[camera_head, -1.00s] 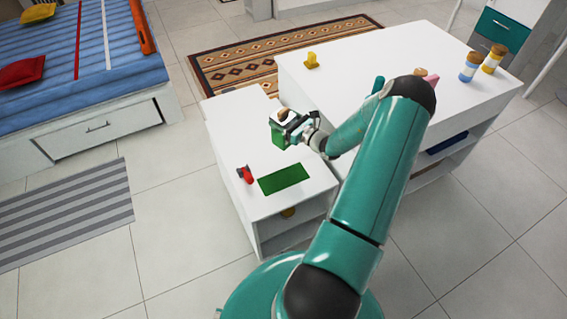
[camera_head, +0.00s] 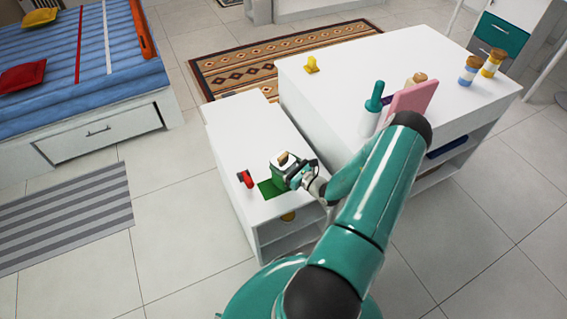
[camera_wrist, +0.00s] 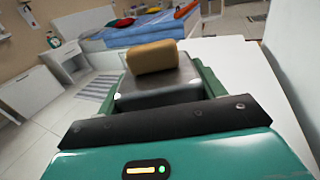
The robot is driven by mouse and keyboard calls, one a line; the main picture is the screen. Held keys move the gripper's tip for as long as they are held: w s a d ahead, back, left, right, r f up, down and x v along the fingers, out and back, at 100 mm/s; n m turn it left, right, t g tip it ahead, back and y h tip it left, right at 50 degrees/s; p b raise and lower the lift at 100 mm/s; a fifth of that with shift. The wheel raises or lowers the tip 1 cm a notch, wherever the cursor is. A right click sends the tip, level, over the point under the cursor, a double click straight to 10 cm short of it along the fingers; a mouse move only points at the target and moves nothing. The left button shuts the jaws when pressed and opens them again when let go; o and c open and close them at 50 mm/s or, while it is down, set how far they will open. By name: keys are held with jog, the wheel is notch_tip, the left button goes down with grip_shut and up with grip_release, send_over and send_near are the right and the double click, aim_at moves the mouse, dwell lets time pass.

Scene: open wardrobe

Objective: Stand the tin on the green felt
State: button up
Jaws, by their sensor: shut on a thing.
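I cannot tell whether the tin touches the felt.
A red object (camera_head: 245,179) stands just left of the felt. The larger white table (camera_head: 340,85) on the right holds a yellow object (camera_head: 311,65), a teal-capped bottle (camera_head: 371,112), a pink board (camera_head: 410,99) and two jars (camera_head: 480,66).

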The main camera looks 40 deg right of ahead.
jog(key=shift+f, duration=0.1)
jog(key=o, duration=1.3)
